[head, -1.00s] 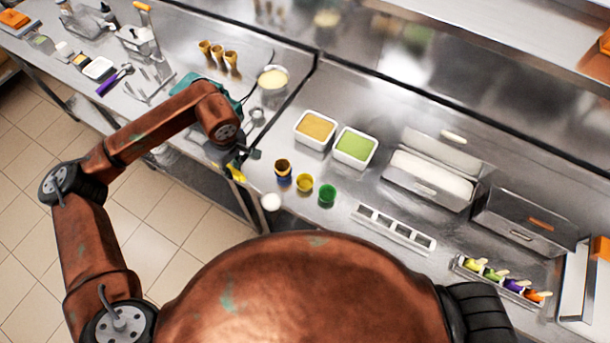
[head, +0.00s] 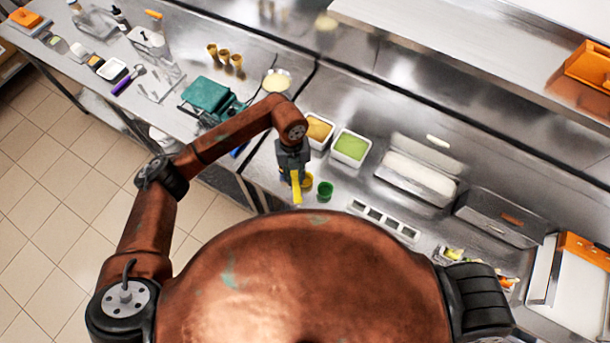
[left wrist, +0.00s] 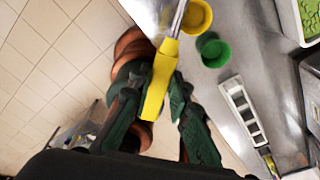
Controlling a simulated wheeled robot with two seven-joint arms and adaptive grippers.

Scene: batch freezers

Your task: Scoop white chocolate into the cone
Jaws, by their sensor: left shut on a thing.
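My left gripper (head: 294,172) is shut on the yellow handle (head: 297,190) of a tool, at the front edge of the counter. The left wrist view shows its fingers around the yellow handle (left wrist: 158,88), with a metal shaft running up out of the picture; the tool's head is hidden. Several brown cones (head: 225,58) stand upright at the back left. Any cone near my gripper is hidden by it. A pot of cream-coloured stuff (head: 276,80) and an open bin with white contents (head: 418,180) are in view; I cannot tell which is white chocolate.
A yellow cup (left wrist: 195,15) and a green cup (head: 325,190) stand beside my gripper. An orange-brown tub (head: 318,130) and a green tub (head: 350,147) are behind. An empty slotted rack (head: 383,219) lies to the right. A teal device (head: 207,97) stands left.

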